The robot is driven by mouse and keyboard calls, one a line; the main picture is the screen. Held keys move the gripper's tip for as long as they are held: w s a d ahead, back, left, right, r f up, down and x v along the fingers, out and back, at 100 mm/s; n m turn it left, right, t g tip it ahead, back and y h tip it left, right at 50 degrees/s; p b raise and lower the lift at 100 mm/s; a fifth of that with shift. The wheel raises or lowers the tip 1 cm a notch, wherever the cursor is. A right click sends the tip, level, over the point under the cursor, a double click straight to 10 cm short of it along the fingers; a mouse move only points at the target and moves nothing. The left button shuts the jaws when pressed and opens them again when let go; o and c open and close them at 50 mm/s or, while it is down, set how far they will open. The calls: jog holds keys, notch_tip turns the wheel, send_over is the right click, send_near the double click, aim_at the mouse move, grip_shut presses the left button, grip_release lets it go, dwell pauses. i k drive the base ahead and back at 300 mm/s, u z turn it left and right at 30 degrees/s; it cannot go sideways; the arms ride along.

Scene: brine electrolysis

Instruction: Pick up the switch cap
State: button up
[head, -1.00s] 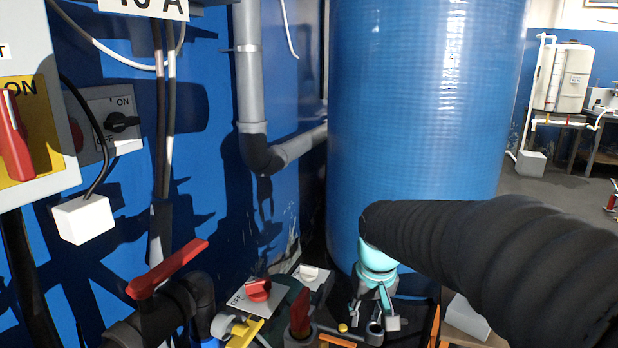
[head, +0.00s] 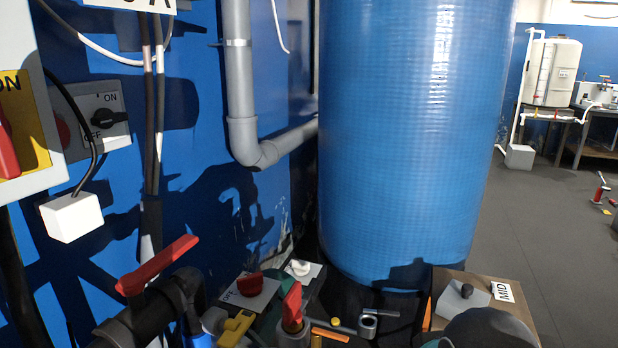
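I cannot tell for sure which part is the switch cap. A red knob (head: 249,284) sits on a white plate lettered OFF, low at the centre left. A small white piece (head: 299,267) lies on a pale plate just behind it. A grey block with a dark knob (head: 466,291) rests on a brown box (head: 442,312) at the lower right. A black rotary knob (head: 104,118) is on the wall switch at the left. My gripper is out of view; only a dark part of my arm shows at the bottom right.
A large blue tank (head: 405,140) fills the middle. A red-handled valve (head: 158,266) and an upright red handle (head: 292,305) stand low in front. A MID label (head: 502,290) lies on the brown box. Grey floor (head: 545,225) is open at the right.

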aim_at(458, 296)
jog(key=k, duration=0.5)
jog(key=z, duration=0.45)
jog(key=i, duration=0.3)
jog(key=z, duration=0.35)
jog(key=k, duration=0.4)
jog(key=z, duration=0.65)
jog(key=i, duration=1.55)
jog(key=u, duration=1.3)
